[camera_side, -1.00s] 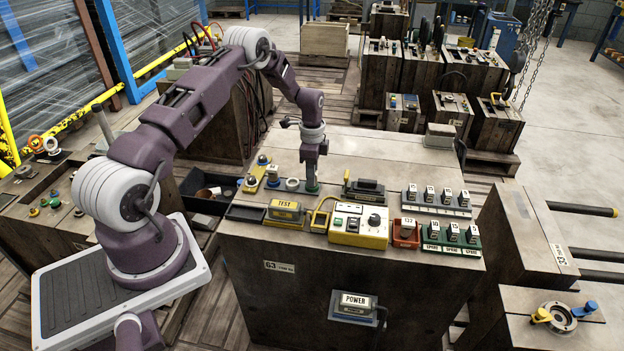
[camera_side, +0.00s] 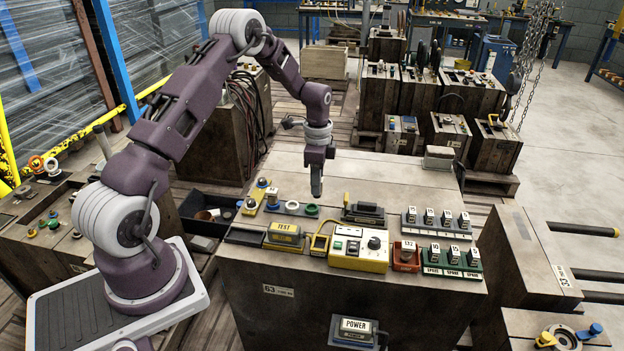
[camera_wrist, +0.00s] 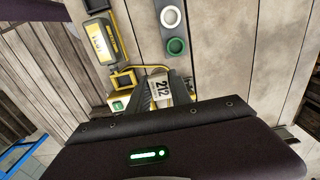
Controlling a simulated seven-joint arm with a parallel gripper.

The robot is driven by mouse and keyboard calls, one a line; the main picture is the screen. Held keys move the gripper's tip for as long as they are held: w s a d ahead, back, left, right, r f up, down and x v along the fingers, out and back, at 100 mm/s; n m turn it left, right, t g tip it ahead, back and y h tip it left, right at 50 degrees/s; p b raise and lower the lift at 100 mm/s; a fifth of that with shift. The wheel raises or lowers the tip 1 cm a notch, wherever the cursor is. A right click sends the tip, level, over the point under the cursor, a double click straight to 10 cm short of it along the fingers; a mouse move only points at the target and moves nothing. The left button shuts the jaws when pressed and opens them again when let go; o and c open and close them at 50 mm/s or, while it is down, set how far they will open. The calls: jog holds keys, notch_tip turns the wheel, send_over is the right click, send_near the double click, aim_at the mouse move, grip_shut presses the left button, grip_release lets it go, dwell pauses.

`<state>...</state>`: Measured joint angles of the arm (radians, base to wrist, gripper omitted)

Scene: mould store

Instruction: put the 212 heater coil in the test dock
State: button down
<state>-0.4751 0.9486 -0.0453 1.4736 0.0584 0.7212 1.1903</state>
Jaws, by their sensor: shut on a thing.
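My gripper (camera_side: 316,190) is shut on the 212 heater coil (camera_wrist: 161,88), whose white "212" label shows between the fingers in the wrist view. In the side view the fingers hide most of the coil. It is held above the bench top, clear of the row of rings. The yellow block marked TEST (camera_side: 285,232) stands near the bench's front edge, below and left of my gripper. It also shows in the wrist view (camera_wrist: 99,37). A small yellow-framed socket (camera_side: 319,243) sits right beside it; I cannot tell which part takes the coil.
A strip with a green ring (camera_side: 311,210) and a white ring (camera_side: 292,207) lies behind the TEST block. A yellow control box (camera_side: 358,250), a red tray (camera_side: 406,257) with a coil, and a green rack (camera_side: 452,271) of coils stand to the right. The bench's back is mostly clear.

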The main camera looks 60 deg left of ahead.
jog(key=s+d+f, duration=0.1)
jog(key=s+d, duration=0.4)
jog(key=d, duration=0.4)
jog(key=shift+f, duration=2.9)
jog(key=shift+f, duration=0.15)
jog(key=shift+f, duration=0.4)
jog(key=shift+s+f, duration=0.1)
jog(key=shift+f, duration=0.25)
jog(key=c, duration=1.1)
grip_release()
